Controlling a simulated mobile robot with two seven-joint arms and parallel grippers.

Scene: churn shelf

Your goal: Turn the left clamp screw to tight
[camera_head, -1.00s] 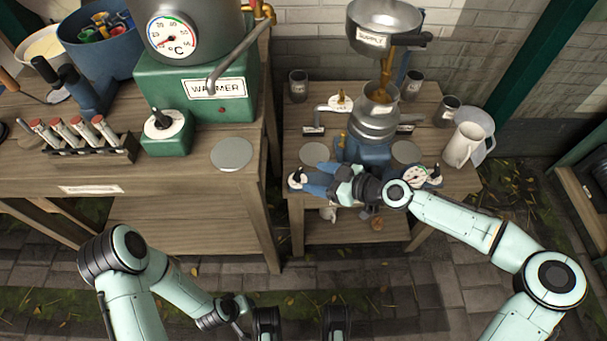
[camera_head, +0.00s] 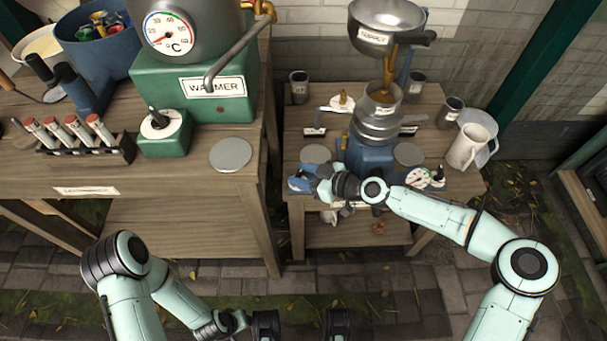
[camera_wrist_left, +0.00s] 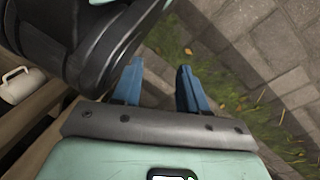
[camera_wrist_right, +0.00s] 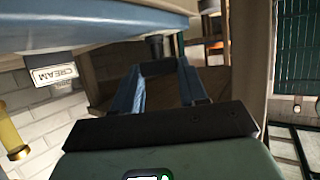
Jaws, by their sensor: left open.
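The left clamp screw stands at the front left of the small table; in the head view my right gripper (camera_head: 304,181) largely covers it. In the right wrist view a dark knob (camera_wrist_right: 156,67), which looks like this screw's handle, sits between the tips of my right gripper (camera_wrist_right: 160,72). Its fingers look wide apart, and I cannot tell whether they touch the knob.
The blue-based separator (camera_head: 372,152) stands just behind, with a supply bowl (camera_head: 385,25) above. A dial (camera_head: 419,177) and a white jug (camera_head: 467,147) are to the right. The warmer table (camera_head: 200,185) is to the left. A cream label (camera_wrist_right: 54,75) shows in the right wrist view.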

